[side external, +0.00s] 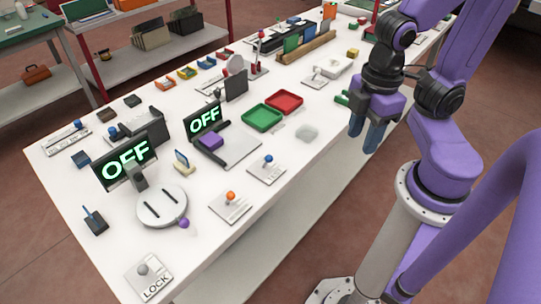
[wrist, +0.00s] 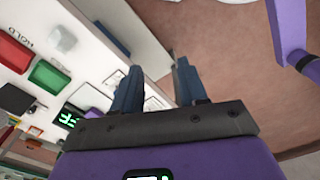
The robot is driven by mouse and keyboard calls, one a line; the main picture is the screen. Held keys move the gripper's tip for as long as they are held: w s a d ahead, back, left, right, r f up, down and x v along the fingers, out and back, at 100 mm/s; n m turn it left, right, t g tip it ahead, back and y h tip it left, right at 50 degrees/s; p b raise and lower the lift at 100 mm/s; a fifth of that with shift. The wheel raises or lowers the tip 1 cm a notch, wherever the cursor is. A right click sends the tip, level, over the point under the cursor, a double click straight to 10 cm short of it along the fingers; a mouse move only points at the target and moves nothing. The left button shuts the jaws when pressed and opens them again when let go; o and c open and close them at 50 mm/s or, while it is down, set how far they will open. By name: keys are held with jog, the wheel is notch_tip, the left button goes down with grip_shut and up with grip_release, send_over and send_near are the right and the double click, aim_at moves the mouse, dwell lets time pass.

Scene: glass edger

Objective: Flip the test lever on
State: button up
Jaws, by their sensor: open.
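Several small levers on pale label plates stand on the white table. One has an orange knob (side external: 230,195), one a blue knob (side external: 268,158), and one a grey knob (side external: 143,269) on a plate reading LOCK. Another blue-knobbed lever (side external: 78,124) is at the far left. Two black displays read OFF in green, one at the left (side external: 127,161) and one in the middle (side external: 205,121). My gripper (side external: 368,139) is open and empty, pointing down by the table's right edge, apart from all levers. Its blue fingers show in the wrist view (wrist: 158,78).
Green (side external: 262,118) and red (side external: 285,102) trays lie mid-table. A round grey disc device (side external: 162,205) with a purple knob stands near the front left. A wooden rack (side external: 305,47) is at the back.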

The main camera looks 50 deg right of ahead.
jog(key=c, duration=0.5)
jog(key=shift+w+a+f, duration=0.1)
jog(key=shift+f, duration=0.05)
grip_shut()
jog(key=w+a+f+n+t+h, duration=0.2)
jog(key=a+f+n+t+h, duration=0.3)
jog(key=n, duration=1.1)
jog(key=w+a+f+n+t+h, duration=0.2)
jog(key=a+f+n+t+h, duration=0.4)
jog(key=n, duration=1.1)
jog(key=a+f+t, duration=0.4)
jog(key=f+t, duration=0.1)
jog(key=f, duration=0.2)
jog(key=shift+a+f+n, duration=0.2)
jog(key=shift+a+n, duration=0.05)
jog(key=shift+n, duration=0.05)
